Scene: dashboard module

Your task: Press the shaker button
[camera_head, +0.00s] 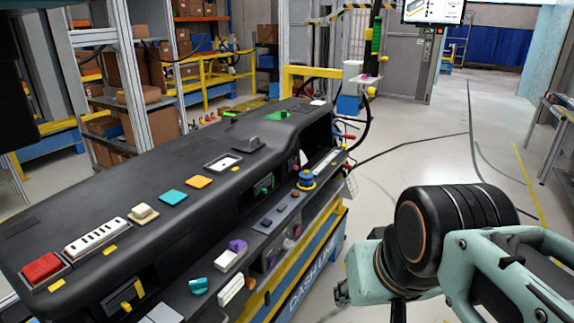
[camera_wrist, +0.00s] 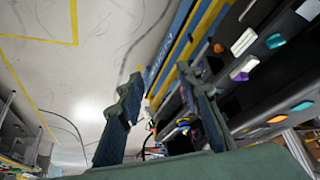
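The dashboard module (camera_head: 150,245) is a long black console full of coloured controls, slanting across the left and middle of the head view. I cannot tell which control is the shaker button. A large red button (camera_head: 42,268) sits at its near left end. Along the lower front are a purple and white rocker (camera_head: 232,255), a teal knob (camera_head: 198,286) and a blue and yellow round knob (camera_head: 306,180). My gripper (camera_wrist: 158,88) is open and empty, its fingers apart, beside the console's front.
The console's blue and yellow base (camera_head: 318,262) stands on a pale floor. My arm is at the right, apart from the console. Open floor (camera_head: 420,140) lies right of it. Shelves with boxes (camera_head: 125,75) and yellow rails (camera_head: 205,80) stand behind.

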